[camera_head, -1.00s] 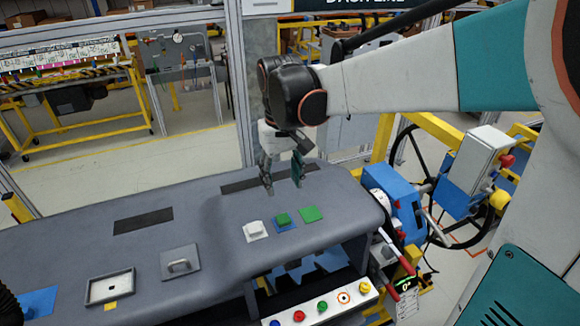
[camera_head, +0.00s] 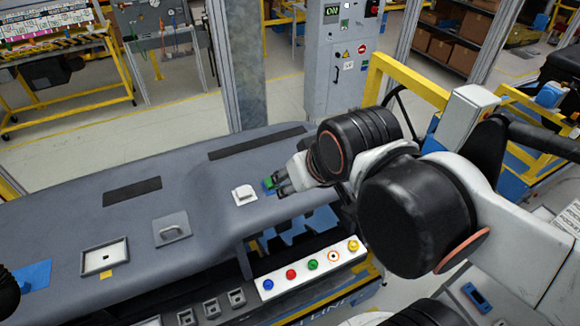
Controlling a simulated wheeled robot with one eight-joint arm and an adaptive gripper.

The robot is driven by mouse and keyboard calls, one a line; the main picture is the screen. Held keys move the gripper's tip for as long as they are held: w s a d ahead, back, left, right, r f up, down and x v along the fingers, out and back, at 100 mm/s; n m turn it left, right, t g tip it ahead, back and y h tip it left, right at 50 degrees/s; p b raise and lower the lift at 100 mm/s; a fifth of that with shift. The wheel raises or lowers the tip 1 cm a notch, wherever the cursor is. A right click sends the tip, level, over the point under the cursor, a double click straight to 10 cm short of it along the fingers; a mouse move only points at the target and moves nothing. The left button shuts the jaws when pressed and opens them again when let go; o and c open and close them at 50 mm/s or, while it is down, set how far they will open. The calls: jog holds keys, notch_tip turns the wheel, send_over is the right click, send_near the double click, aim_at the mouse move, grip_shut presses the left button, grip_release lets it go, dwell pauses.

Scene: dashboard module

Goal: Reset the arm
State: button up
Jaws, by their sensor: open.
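My gripper (camera_head: 278,186) is open. It lies low over the right part of the grey dashboard (camera_head: 75,225), its fingers pointing left. A small green block (camera_head: 269,182) on a blue patch shows just beyond the fingertips, partly hidden by them. I cannot tell whether the fingers touch it. The rest of my arm reaches in from the lower right and hides the dashboard's right end. The green patch seen there earlier is hidden now.
A white switch (camera_head: 244,195) stands left of the fingertips. A handle plate (camera_head: 171,229) and a framed recess (camera_head: 104,257) lie further left. A panel with coloured buttons (camera_head: 312,268) runs along the front. A grey cabinet (camera_head: 342,75) and a yellow frame (camera_head: 408,79) stand behind.

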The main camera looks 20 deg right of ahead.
jog(key=shift+s+f, duration=0.1)
jog(key=shift+f, duration=0.05)
notch_tip(320, 180, down, 25)
jog(key=b, duration=2.5)
